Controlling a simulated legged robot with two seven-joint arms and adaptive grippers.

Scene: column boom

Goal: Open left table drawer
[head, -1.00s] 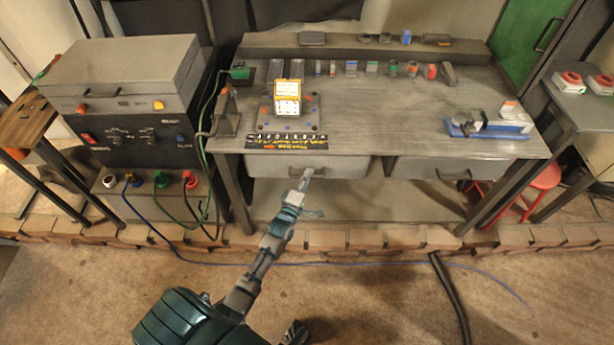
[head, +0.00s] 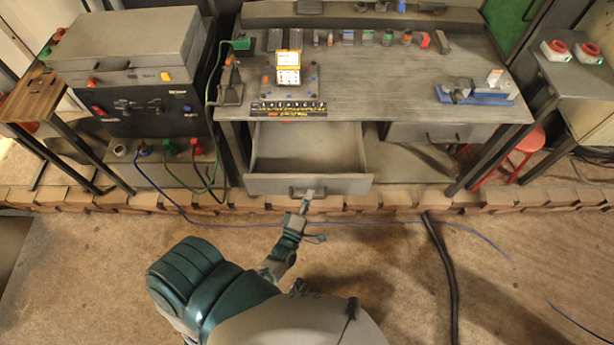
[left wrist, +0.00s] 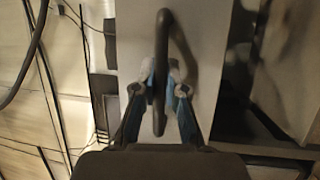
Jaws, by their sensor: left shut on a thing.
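The left table drawer (head: 265,184) is pulled far out from under the workbench (head: 400,70), and its inside looks empty. Its dark handle (left wrist: 163,40) is on the front panel, large in the left wrist view. My left gripper (head: 306,200) is at this handle at the front of the drawer. In the left wrist view its two fingers (left wrist: 160,92) are shut on the handle, one on each side. The right table drawer (head: 440,133) is closed. My right gripper is not in view.
A power unit (head: 150,118) with cables stands left of the bench. A blue vise (head: 480,95) and several small parts lie on the bench top. A red stool (head: 515,150) is at the right. A black cable (head: 440,260) crosses the open floor.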

